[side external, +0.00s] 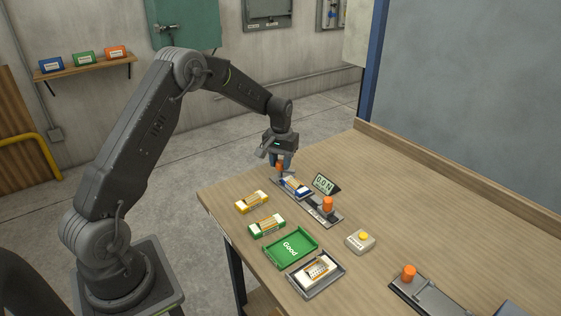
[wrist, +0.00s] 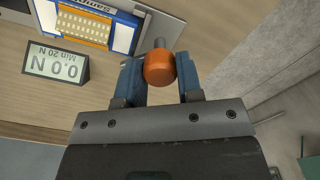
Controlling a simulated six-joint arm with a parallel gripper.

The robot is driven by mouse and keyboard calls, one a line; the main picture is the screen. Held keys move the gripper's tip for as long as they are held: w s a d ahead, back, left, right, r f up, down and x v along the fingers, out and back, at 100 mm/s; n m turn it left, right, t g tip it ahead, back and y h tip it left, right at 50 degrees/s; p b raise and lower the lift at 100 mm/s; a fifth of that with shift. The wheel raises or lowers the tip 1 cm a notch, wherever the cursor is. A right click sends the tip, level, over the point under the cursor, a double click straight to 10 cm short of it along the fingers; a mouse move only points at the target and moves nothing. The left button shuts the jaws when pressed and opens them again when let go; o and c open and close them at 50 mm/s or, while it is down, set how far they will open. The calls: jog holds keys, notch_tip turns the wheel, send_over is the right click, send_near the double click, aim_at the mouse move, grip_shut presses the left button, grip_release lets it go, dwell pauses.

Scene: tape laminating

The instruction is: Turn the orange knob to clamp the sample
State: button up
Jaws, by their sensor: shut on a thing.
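The orange knob (side external: 279,168) stands at the far end of a dark fixture at the back left of the table. My gripper (side external: 282,160) reaches down onto it. In the wrist view the knob (wrist: 159,69) sits between the two blue fingers, and the gripper is shut on it. A blue-edged sample (side external: 295,187) lies on the fixture beside this knob; part of it shows in the wrist view (wrist: 85,22). A second orange knob (side external: 327,204) stands at the fixture's near end, apart from the gripper. The display (wrist: 56,65) reads 0.0 N, Min 20 N.
A yellow sample (side external: 251,202) and a green sample (side external: 267,225) lie left of the fixture. A green "Good" tray (side external: 290,247), a grey tray (side external: 337,273) holding a sample and a yellow-button box (side external: 360,241) are nearer. Another orange-knob fixture (side external: 430,297) is at front right. The right-back tabletop is clear.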

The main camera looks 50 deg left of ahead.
aim_at(281, 161)
jog(key=m, duration=0.4)
jog(key=shift+m, duration=2.3)
jog(key=o, duration=0.9)
jog(key=shift+r, duration=6.95)
